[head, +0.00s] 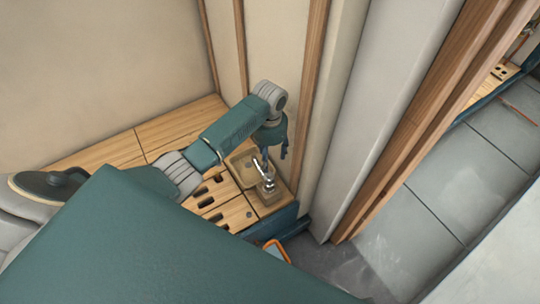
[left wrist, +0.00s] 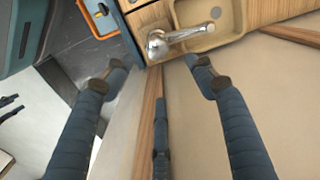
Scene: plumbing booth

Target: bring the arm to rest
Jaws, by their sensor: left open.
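My left arm (head: 235,130) reaches from the left over the wooden counter. My left gripper (head: 273,150) points down close to a chrome faucet (head: 266,180) at the counter's right end. In the left wrist view, my left gripper (left wrist: 158,72) has its fingers spread wide with nothing between them. The chrome faucet (left wrist: 176,38) shows beyond the fingertips, apart from them, its lever pointing right. My right gripper is in neither view.
The wooden counter (head: 180,124) has dark slots and a basin-like recess (head: 241,168) beside the faucet. Wooden posts (head: 309,90) and walls stand close to the gripper. An orange-rimmed item (head: 277,250) is below the counter's front. Grey tiled floor (head: 440,190) lies open at right.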

